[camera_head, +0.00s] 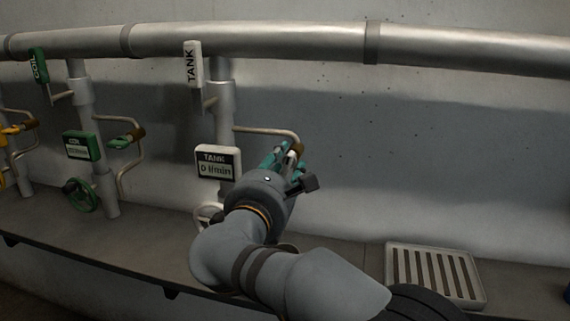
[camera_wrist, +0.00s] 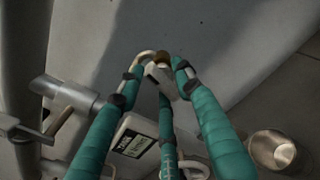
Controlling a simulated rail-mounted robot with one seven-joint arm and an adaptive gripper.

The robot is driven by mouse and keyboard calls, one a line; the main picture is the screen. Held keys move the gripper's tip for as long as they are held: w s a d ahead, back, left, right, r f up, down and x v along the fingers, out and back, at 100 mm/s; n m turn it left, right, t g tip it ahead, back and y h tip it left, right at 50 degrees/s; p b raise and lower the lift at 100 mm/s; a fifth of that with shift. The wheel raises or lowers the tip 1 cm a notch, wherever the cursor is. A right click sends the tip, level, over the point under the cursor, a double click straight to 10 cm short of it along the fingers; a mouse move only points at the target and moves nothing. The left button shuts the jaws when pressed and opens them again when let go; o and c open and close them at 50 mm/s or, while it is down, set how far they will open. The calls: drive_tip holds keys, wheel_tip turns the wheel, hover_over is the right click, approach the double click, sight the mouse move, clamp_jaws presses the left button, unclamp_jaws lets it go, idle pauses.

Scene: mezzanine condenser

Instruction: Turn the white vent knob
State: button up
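The white vent knob (camera_head: 291,156) is at the end of the thin TANK side pipe (camera_head: 265,130), by a brass fitting (camera_head: 298,147). My gripper (camera_head: 282,156) has its teal fingers at the knob and partly hides it in the head view. In the wrist view, the white knob (camera_wrist: 157,74) shows among the dark fingertips of my gripper (camera_wrist: 156,74), below the brass fitting. The fingertips are apart around the knob. Whether they press on it cannot be told.
The TANK flow display (camera_head: 216,163) reads 0 l/min, left of my gripper. A white handwheel (camera_head: 208,214) is partly hidden behind my arm. The green COIL display (camera_head: 82,146) and handwheel (camera_head: 80,194) are farther left. A drain grate (camera_head: 434,274) lies at right.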

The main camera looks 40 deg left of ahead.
drive_tip(key=v, duration=1.2)
drive_tip(key=x, duration=1.2)
idle(0.4)
